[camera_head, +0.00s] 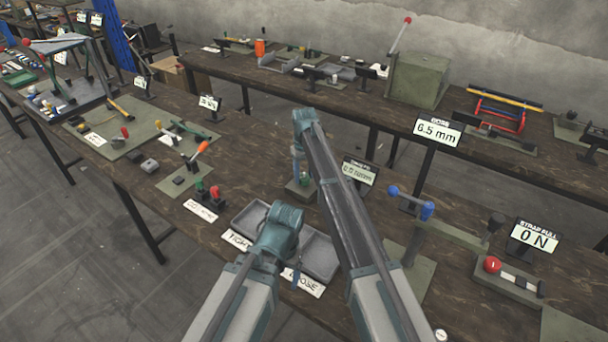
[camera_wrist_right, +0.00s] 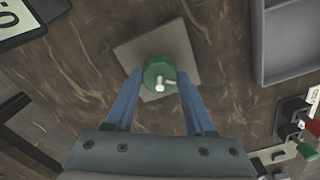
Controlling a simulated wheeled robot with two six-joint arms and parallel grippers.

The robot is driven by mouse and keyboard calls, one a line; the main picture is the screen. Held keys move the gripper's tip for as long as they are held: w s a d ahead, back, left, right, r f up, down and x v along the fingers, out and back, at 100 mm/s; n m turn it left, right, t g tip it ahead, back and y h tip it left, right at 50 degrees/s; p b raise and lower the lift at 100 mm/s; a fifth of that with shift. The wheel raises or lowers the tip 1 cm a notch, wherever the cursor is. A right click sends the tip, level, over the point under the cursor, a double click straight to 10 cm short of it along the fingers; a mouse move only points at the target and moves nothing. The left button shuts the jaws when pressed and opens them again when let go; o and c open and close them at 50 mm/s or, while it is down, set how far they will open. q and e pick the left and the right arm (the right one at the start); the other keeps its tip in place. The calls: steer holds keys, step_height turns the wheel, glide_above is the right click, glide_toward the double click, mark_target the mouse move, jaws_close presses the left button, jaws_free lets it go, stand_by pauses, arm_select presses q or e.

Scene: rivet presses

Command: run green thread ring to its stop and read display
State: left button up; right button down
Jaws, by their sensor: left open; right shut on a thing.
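The green thread ring (camera_wrist_right: 158,70) sits on a light metal stud above a square grey plate (camera_wrist_right: 182,45) in the right wrist view. My right gripper (camera_wrist_right: 160,82) has its two blue fingers on either side of the ring and is shut on it. In the head view the ring (camera_head: 305,180) is small and partly hidden by my right gripper (camera_head: 299,174). A display (camera_head: 358,172) stands just right of it; its digits are too small and partly covered to read surely. My left gripper (camera_head: 296,272) is open over the tray area, its fingers partly hidden.
Two grey trays (camera_head: 321,262) labelled TIGHT and LOOSE lie left of and in front of the ring. A lever with blue knobs (camera_head: 412,203) and a red-knobbed fixture (camera_head: 492,265) stand to the right. A 6.5 mm display (camera_head: 437,131) is behind.

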steer(key=m, duration=1.1)
steer(key=shift+m, duration=1.6)
steer(key=shift+m, duration=0.3)
steer(key=shift+c, duration=1.3)
jaws_free()
arm_select(q)
steer(key=shift+r, duration=0.15)
arm_select(e)
steer(key=shift+r, duration=0.15)
